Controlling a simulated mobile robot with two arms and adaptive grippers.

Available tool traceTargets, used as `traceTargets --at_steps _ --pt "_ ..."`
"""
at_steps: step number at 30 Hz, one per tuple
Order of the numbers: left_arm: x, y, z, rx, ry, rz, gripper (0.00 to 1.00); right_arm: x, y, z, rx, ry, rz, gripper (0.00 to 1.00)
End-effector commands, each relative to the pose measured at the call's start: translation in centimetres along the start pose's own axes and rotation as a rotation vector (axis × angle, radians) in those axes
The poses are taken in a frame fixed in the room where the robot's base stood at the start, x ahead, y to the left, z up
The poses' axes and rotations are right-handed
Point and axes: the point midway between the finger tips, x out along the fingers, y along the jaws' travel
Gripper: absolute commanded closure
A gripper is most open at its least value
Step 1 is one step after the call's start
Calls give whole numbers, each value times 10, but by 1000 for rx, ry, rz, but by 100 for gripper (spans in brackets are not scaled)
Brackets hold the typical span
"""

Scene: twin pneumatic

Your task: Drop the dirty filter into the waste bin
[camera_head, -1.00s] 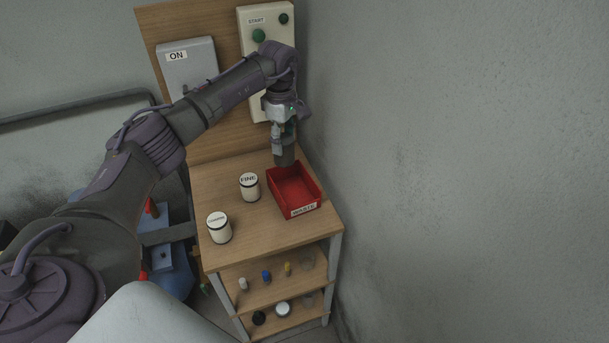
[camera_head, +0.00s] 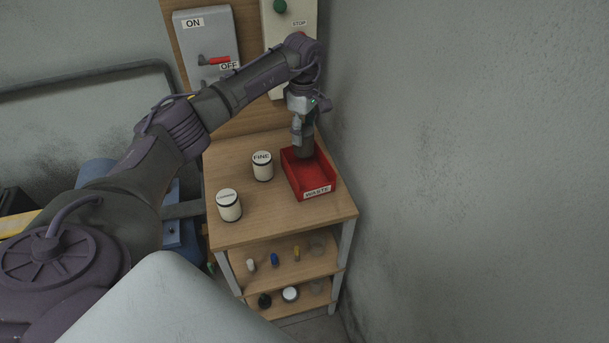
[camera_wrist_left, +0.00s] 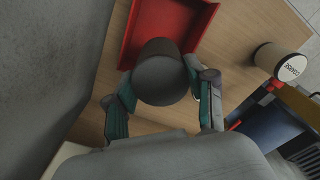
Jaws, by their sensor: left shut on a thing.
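The dirty filter (camera_head: 305,146) is a dark grey cylinder held upright in my left gripper (camera_head: 302,132). It also shows in the left wrist view (camera_wrist_left: 160,72), between the two fingers of the left gripper (camera_wrist_left: 163,92). The waste bin (camera_head: 318,186) is a red open tray labelled WASTE on the table top. In the head view the filter's lower end is over the back left part of the bin. In the left wrist view the bin (camera_wrist_left: 128,50) lies behind the filter. I cannot tell whether the filter touches the bin floor. My right gripper is not in view.
White jars labelled FINE (camera_head: 262,168) and COARSE (camera_head: 229,207) stand left of the bin on the wooden table (camera_head: 275,220). Small parts sit on the shelves below. A grey wall (camera_head: 450,150) is close on the right. A switch box (camera_head: 207,50) is behind.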

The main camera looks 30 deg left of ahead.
Motion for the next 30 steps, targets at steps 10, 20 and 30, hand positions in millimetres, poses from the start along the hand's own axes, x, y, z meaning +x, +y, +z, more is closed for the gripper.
traceTargets --at_steps 10,20,30 --pt "-1 0 0 0 0 0 16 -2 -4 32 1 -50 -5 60" --pt "-5 0 0 0 1 1 16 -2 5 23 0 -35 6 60" --pt "-66 1 0 1 0 5 16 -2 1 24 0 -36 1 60"
